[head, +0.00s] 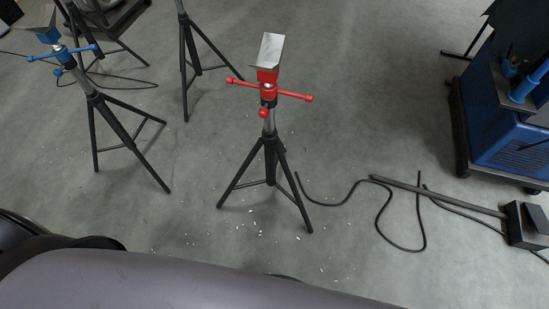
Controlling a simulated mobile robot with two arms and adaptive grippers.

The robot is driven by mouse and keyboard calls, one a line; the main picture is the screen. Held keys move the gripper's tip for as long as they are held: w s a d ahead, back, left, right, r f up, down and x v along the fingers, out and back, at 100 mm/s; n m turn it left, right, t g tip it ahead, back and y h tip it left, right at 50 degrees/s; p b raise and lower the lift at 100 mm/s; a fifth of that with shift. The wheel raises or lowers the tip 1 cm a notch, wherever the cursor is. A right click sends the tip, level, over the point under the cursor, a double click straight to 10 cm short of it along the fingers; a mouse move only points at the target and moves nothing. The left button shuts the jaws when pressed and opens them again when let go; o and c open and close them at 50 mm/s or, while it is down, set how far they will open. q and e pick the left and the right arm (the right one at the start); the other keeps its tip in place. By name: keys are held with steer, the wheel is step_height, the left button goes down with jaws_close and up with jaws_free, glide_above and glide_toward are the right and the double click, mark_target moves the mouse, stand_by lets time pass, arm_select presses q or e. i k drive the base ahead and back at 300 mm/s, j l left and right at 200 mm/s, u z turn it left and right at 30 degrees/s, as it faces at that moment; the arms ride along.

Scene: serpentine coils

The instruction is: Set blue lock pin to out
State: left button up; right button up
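A pipe stand with a blue collar (61,53) and blue side handles stands at the upper left in the head view, on black tripod legs. A small blue knob (57,72) sticks out just below the collar, toward the camera; it looks like the blue lock pin. It is too small to tell whether it is in or out. A similar stand with a red collar (267,88) and a red knob (263,113) stands at the middle. Neither of my grippers is in view.
More black tripod legs (189,60) stand behind. A blue machine (510,135) on a dark wheeled base is at the right. A black cable (385,215) and a bar with a black box (525,225) lie on the floor. Small pale scraps litter the floor near the red stand.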

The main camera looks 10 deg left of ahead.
mark_target(57, 72)
steer(key=u, duration=1.75)
